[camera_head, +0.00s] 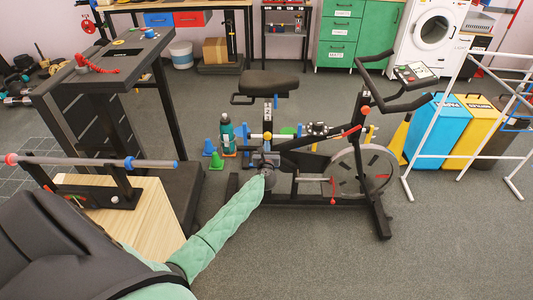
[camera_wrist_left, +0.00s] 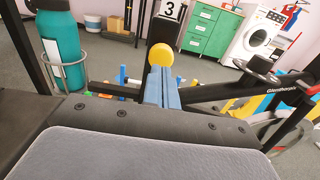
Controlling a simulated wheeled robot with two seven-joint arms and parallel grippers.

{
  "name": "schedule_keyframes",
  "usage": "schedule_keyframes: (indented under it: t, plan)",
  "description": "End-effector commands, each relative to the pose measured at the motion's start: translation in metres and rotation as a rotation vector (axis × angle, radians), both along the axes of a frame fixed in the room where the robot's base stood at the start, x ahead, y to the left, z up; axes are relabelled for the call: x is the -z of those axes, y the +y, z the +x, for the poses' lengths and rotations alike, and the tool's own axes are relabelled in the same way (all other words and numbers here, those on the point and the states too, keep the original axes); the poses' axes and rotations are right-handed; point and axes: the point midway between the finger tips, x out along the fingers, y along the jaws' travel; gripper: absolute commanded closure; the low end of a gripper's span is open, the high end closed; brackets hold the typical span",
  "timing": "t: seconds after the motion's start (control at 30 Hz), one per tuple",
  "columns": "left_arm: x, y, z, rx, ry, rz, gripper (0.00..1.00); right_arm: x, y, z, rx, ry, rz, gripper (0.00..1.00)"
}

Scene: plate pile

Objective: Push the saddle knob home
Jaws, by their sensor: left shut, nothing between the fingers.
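The exercise bike's black saddle (camera_head: 268,84) sits on top of its upright post in the head view. In the left wrist view, a round yellow knob (camera_wrist_left: 161,54) shows just below the post's label marked 3. My left gripper (camera_wrist_left: 161,76) has its blue fingers together and empty, with the tips pointing at the knob and overlapping its lower edge. I cannot tell whether they touch it. In the head view, my left gripper (camera_head: 267,147) is low at the saddle post, at the end of my green-sleeved arm. My right gripper is not in view.
The bike's frame and flywheel (camera_head: 362,174) are right of my left gripper. A teal bottle (camera_wrist_left: 56,45) in a holder is close on the left. A white rack (camera_head: 440,125) stands farther right. Open floor (camera_head: 320,250) lies in front of the bike.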

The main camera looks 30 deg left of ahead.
Motion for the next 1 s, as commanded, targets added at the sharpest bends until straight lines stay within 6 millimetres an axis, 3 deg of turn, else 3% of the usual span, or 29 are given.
schedule_keyframes:
  t: [0.2, 0.73, 1.0]
  plan:
    - [-0.001, 0.010, 0.017, -0.001, 0.001, 0.001, 1.00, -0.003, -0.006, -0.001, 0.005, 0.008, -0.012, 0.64]
    - [0.001, 0.014, 0.022, -0.001, 0.000, 0.000, 1.00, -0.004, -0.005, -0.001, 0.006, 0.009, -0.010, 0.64]
    - [0.002, 0.026, 0.043, -0.002, -0.001, -0.002, 1.00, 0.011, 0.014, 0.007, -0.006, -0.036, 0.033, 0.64]
